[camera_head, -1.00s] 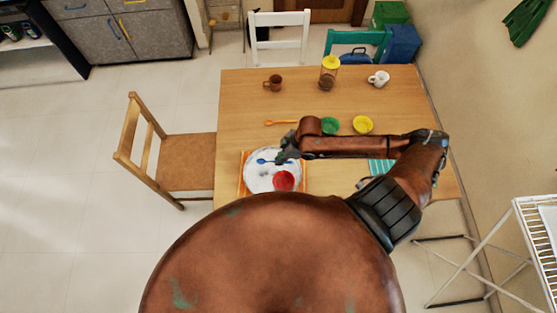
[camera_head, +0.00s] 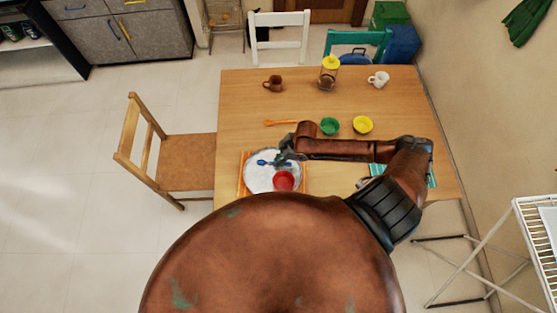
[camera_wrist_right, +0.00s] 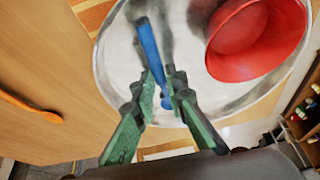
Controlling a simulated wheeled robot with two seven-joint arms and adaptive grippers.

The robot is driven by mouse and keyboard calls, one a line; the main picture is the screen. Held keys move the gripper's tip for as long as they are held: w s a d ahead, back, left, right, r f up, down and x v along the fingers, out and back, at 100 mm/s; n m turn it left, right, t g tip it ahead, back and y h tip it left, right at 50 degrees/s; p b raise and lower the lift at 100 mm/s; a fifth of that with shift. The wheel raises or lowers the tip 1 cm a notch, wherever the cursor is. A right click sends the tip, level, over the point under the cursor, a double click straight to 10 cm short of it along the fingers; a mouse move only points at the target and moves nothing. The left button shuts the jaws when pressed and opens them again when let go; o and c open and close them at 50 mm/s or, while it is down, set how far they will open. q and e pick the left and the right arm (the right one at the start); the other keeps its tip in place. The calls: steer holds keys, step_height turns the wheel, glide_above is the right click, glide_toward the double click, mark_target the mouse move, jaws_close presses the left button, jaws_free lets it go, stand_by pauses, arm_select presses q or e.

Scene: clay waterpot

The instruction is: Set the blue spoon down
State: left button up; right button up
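The blue spoon (camera_head: 266,163) is over the white plate (camera_head: 256,181), left of the red bowl (camera_wrist_right: 258,38) in the right wrist view. My right gripper (camera_head: 283,158) is at the spoon's handle end. In the right wrist view my right gripper's (camera_wrist_right: 160,75) green fingers narrow onto both sides of the blue spoon (camera_wrist_right: 148,45), with the handle end between them. A dark shadow falls on the plate beside the spoon. The spoon is at or just above the plate; I cannot tell whether it touches. My left gripper is not in view.
The red bowl also shows in the head view (camera_head: 284,181), close to the gripper. An orange spoon (camera_head: 280,122), a green bowl (camera_head: 329,126) and a yellow bowl (camera_head: 362,124) stand farther back. A brown mug (camera_head: 273,83), a jar (camera_head: 328,75) and a white cup (camera_head: 379,79) are behind.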

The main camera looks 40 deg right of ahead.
steer(key=o, duration=0.4)
steer(key=shift+c, duration=0.2)
steer(key=shift+r, duration=0.15)
steer(key=v, duration=1.2)
